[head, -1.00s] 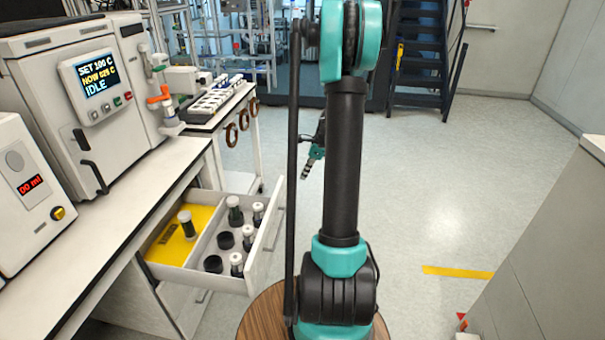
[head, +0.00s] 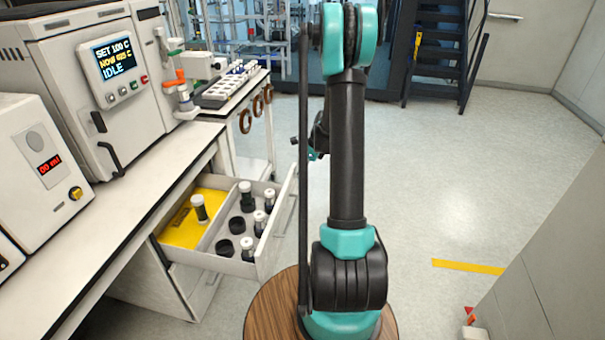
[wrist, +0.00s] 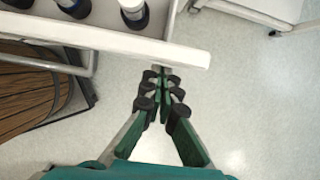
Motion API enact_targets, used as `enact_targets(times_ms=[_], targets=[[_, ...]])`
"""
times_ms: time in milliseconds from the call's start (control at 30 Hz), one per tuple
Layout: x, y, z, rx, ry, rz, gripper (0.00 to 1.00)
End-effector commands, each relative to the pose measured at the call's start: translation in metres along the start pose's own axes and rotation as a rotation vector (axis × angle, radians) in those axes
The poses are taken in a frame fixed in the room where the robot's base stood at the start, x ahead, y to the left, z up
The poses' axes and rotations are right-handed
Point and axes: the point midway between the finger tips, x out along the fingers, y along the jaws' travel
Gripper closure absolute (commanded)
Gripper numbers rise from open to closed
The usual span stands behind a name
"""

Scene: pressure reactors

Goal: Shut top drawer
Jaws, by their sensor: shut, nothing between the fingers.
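The top drawer (head: 222,263) is pulled open from under the white bench in the head view. In the head view my arm mostly hides the gripper.
My round wooden base top (head: 275,315) is close to the drawer's front. The white bench (head: 130,200) carries a reactor unit (head: 100,80) and a smaller dosing unit (head: 40,160). A white trolley (head: 240,90) stands behind the drawer.

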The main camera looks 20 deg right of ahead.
Motion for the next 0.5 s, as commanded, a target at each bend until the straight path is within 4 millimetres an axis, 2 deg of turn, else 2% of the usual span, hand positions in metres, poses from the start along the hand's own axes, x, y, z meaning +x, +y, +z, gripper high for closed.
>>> enact_targets(times_ms=[267,500], targets=[[0.001,0.0,0.004,-0.001,0.0,0.0,1.0],[0.011,0.001,0.027,-0.004,-0.001,0.0,1.0]])
